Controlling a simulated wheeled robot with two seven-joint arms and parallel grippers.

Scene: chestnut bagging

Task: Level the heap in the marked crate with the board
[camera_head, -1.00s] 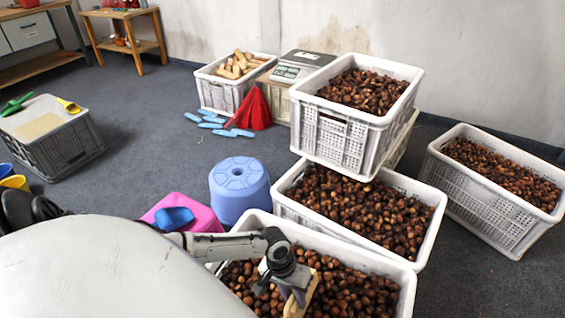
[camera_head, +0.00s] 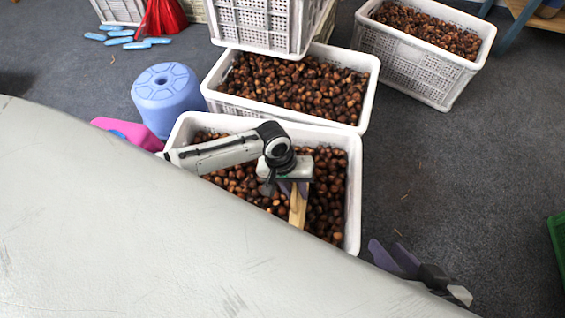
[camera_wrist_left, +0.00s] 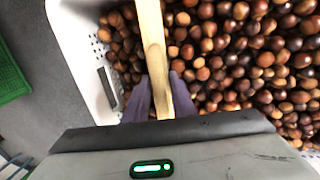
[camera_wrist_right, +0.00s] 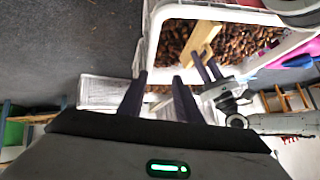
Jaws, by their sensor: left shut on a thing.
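The nearest white crate (camera_head: 354,190) holds brown chestnuts (camera_head: 325,215), their surface uneven and partly hidden by my left arm. I cannot make out a mark on it. My left gripper (camera_head: 292,187) is over this crate, shut on the pale wooden board (camera_head: 298,207). In the left wrist view the board (camera_wrist_left: 151,30) stretches away between the purple fingers, low over or touching the chestnuts; contact is unclear. My right gripper (camera_head: 398,258) is outside the crate, at its lower right. In the right wrist view its fingers (camera_wrist_right: 160,90) are apart and empty.
A second chestnut crate (camera_head: 374,85) stands just behind, with another crate (camera_head: 262,25) stacked at its back. A further chestnut crate (camera_head: 408,62) stands at the right. A blue stool (camera_head: 166,100) is at the left. A green crate (camera_head: 556,235) is at the right edge. Floor to the right is clear.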

